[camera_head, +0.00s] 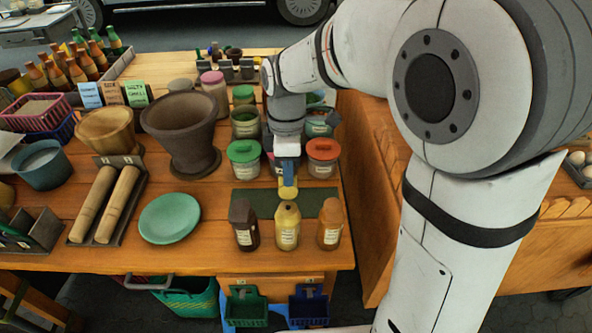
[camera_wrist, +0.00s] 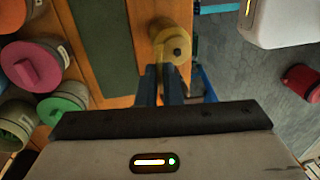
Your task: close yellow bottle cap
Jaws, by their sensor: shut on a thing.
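The yellow bottle (camera_head: 288,228) stands upright at the front of the table, between a dark brown bottle (camera_head: 243,224) and an orange-brown bottle (camera_head: 330,224). My gripper (camera_head: 288,188) points down just above the yellow bottle's neck and is shut on a small yellow piece, which looks like the yellow cap (camera_head: 288,193). In the wrist view my gripper (camera_wrist: 172,92) has its dark blue fingers close together, and the round yellow bottle top (camera_wrist: 177,46) shows just beyond them. The fingers hide most of the cap. I cannot tell whether the cap touches the neck.
A dark green mat (camera_head: 255,198) lies behind the bottles. Jars with green (camera_head: 243,151) and red (camera_head: 323,149) lids stand close behind my gripper. A clay mortar (camera_head: 185,128) and a green plate (camera_head: 170,217) are to the left. The table's front edge is near the bottles.

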